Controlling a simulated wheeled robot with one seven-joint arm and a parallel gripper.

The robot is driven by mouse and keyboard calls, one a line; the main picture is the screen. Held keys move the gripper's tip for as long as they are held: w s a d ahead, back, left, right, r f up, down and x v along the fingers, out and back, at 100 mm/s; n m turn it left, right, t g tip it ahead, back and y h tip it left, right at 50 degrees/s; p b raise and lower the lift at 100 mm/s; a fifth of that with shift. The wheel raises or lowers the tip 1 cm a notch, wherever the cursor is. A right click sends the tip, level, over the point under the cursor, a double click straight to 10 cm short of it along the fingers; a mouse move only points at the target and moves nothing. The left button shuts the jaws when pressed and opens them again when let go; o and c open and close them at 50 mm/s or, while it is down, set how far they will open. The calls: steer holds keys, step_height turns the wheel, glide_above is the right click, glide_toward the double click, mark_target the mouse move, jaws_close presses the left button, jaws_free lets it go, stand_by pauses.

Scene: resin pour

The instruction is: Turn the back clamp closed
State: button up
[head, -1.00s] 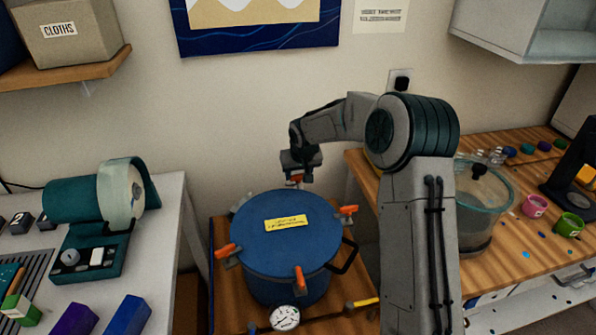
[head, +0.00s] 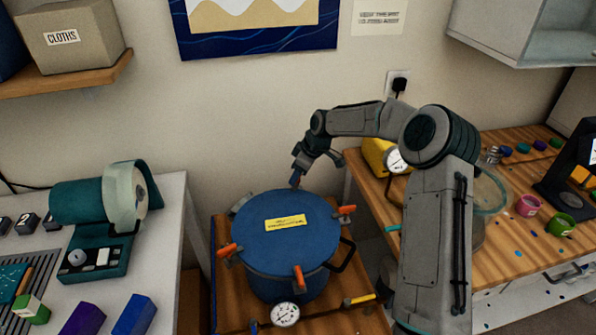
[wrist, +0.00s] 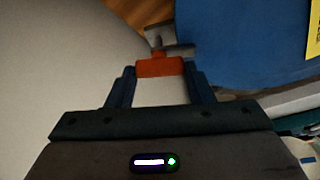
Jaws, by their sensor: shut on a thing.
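The blue pot (head: 285,245) stands with its blue lid (head: 270,235) on, a yellow label on top. Orange-handled clamps sit around the rim: left (head: 227,249), front (head: 299,278) and right (head: 346,210). The back clamp's orange handle (wrist: 160,67) is between my gripper's fingers in the wrist view, with its grey metal bracket (wrist: 165,45) beyond, by the lid edge. My gripper (head: 296,181) is shut on this handle at the pot's far rim. In the head view my gripper mostly hides the back clamp, so its exact angle is unclear.
The pot stands on a wooden stand with a round gauge (head: 285,314) at its front. A white table (head: 170,225) is at left, a wooden bench (head: 520,235) at right. The wall is close behind; a yellow device with a gauge (head: 397,160) sits near my arm.

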steer(key=shift+n+g, duration=0.4)
steer(key=shift+n, duration=0.8)
steer(key=o, duration=1)
steer(key=shift+r, duration=0.1)
steer(key=w+b+v, duration=0.1)
steer(key=b+v, duration=0.1)
steer(key=v, duration=1.1)
steer(key=shift+s+d+r, duration=0.25)
steer(key=shift+s, duration=0.15)
